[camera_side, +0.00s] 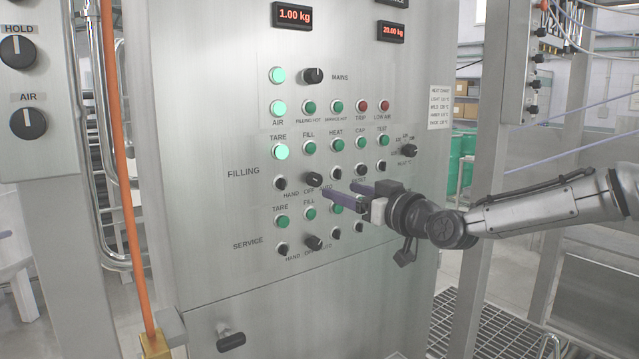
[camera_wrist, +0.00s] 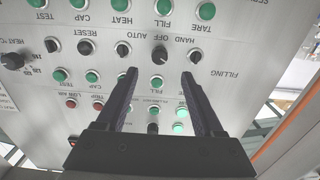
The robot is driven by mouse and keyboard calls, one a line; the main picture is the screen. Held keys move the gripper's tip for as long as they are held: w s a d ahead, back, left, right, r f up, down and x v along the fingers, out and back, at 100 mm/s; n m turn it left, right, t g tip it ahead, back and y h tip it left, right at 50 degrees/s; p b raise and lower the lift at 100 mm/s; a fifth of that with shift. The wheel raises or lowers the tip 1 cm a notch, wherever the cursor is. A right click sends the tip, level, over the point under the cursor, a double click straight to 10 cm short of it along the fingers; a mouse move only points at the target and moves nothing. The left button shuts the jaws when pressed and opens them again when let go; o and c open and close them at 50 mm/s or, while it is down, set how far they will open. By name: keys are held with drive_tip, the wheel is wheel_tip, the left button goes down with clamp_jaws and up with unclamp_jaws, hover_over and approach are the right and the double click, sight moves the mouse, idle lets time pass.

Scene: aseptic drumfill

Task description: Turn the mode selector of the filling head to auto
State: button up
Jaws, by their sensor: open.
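The filling head's mode selector (camera_side: 314,179) is a black knob in the FILLING row of the steel panel, by the labels HAND, OFF and AUTO. It also shows in the wrist view (camera_wrist: 159,55), where the panel lettering is upside down. Which label it points at is too small to tell for sure. My gripper (camera_side: 339,190) is open and empty, in front of the panel, to the right of and slightly below the knob in the side view. In the wrist view its two dark fingers (camera_wrist: 158,76) stand apart, with the knob just beyond the tips, between their lines.
A similar black SERVICE knob (camera_side: 314,242) sits lower on the panel. A MAINS knob (camera_side: 314,75) is above. An orange pipe (camera_side: 119,150) runs upright at the left. Space before the panel is clear.

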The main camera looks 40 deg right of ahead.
sight(318, 182)
drive_tip(key=w, duration=0.9)
drive_tip(key=shift+w, duration=0.1)
clamp_jaws()
